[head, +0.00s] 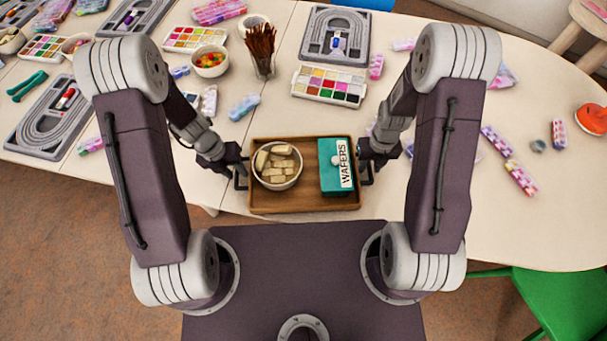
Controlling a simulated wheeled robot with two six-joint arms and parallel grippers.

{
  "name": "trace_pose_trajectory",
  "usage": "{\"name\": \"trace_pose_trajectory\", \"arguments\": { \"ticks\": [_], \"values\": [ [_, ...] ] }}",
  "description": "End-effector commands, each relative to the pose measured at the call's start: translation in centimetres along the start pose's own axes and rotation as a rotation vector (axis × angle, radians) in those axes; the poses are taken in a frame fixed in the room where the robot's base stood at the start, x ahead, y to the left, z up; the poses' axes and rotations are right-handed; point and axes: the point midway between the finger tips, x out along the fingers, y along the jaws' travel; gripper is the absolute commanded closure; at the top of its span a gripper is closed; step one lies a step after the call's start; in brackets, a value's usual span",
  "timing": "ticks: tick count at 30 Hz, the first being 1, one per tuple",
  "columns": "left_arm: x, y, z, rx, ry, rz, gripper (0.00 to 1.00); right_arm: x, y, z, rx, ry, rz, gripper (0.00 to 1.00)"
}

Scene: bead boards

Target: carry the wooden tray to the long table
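The wooden tray (305,202) is level at the near edge of the long cream table (480,220), in the middle of the head view. I cannot tell whether it rests on the table or is held just above it. On it are a white bowl (278,184) of pale blocks and a teal wafers box (333,180). My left gripper (241,175) is at the tray's left end and my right gripper (367,172) is at its right end. Both appear closed around the tray's end handles, though the fingertips are small and partly hidden.
Behind the tray stand a cup of brushes (262,66), a paint palette (328,87), a bowl of colourful beads (209,61) and a grey bead board (335,36). Bead strips (520,177) lie to the right. A green chair (560,305) is at the lower right.

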Motion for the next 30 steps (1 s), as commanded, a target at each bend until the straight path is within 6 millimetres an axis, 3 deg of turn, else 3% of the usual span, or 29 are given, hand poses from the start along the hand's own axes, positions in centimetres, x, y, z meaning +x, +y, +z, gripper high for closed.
{"name": "trace_pose_trajectory", "arguments": {
  "ticks": [4,12,15,19,25,30],
  "values": [
    [-2.0,0.0,0.2,0.002,-0.007,0.000,0.66,0.0,0.0,0.0,0.000,0.000,0.000,0.66],
    [-8.8,0.1,0.2,0.000,-0.009,0.002,0.66,0.0,0.0,0.0,0.000,0.000,0.000,0.66],
    [-10.6,0.1,0.1,0.000,-0.006,0.002,0.66,0.0,0.0,0.0,0.000,0.000,0.000,0.66],
    [-11.8,0.0,0.0,-0.001,-0.003,0.001,0.66,0.0,0.0,0.0,0.000,0.000,0.000,0.66],
    [-12.0,0.0,0.0,-0.001,-0.002,0.001,0.66,-0.4,0.0,0.0,0.000,-0.001,0.000,0.66],
    [-12.0,0.0,0.0,-0.001,-0.001,0.001,0.66,-3.8,0.0,0.2,0.000,-0.008,0.000,0.66]
  ]
}}
